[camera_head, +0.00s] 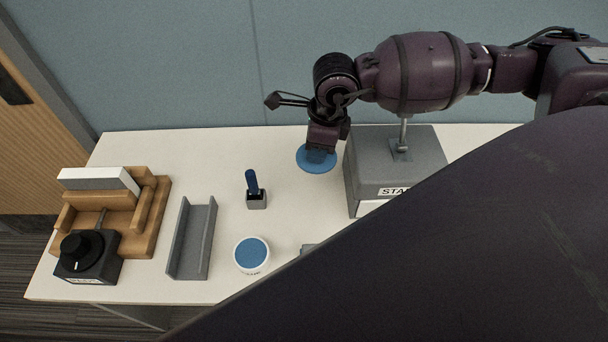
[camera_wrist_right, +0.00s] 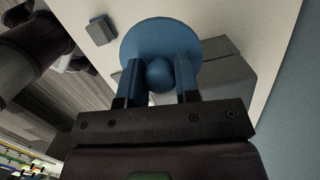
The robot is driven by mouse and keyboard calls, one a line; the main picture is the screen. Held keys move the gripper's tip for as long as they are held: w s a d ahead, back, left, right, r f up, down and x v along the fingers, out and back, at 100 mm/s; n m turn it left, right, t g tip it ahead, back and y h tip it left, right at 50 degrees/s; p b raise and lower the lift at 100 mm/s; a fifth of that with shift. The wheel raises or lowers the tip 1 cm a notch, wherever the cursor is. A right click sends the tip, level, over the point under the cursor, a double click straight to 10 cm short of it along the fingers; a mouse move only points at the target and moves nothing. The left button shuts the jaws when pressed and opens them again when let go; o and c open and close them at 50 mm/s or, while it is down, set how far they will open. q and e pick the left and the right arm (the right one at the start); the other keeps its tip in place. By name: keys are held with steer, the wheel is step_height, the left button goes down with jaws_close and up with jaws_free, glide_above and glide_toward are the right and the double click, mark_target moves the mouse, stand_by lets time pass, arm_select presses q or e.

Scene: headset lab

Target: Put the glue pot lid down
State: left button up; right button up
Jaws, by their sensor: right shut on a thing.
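The glue pot lid (camera_head: 316,160) is a flat blue disc with a round knob. My right gripper (camera_head: 320,149) is above it, shut on the knob, which shows between the two blue fingers in the right wrist view (camera_wrist_right: 159,75). The lid is level or nearly so, over the back of the white table (camera_head: 290,190), just left of the grey box. I cannot tell whether it touches the table. A round white pot (camera_head: 251,256) with a blue top face stands near the front of the table, apart from the lid. My left gripper is not in view.
The grey box (camera_head: 420,171) with a metal post stands right of the lid. A small holder with a blue handle (camera_head: 252,182), a grey channel (camera_head: 192,238), a wooden stand (camera_head: 147,215) and a black knob box (camera_head: 88,254) are to the left. Bare table lies between lid and holder.

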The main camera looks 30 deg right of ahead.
mark_target(308, 199)
steer(key=shift+w+r+m, duration=0.2)
steer(key=shift+w+m, duration=0.25)
steer(key=shift+m, duration=0.25)
steer(key=m, duration=0.2)
steer(key=shift+w+a+r+m, duration=0.1)
steer(key=shift+w+m, duration=0.2)
steer(key=shift+w, duration=0.05)
steer(key=m+h, duration=0.1)
steer(key=m, duration=0.2)
steer(key=shift+w+m+t, duration=0.1)
steer(key=shift+m+t, duration=0.2)
step_height(308, 199, down, 20)
steer(key=shift+p, duration=0.7)
steer(key=shift+f, duration=0.2)
steer(key=o, duration=0.9)
steer(key=shift+r, duration=0.1)
step_height(308, 199, up, 12)
steer(key=s, duration=0.1)
steer(key=shift+s+d, duration=0.25)
steer(key=shift+s, duration=0.15)
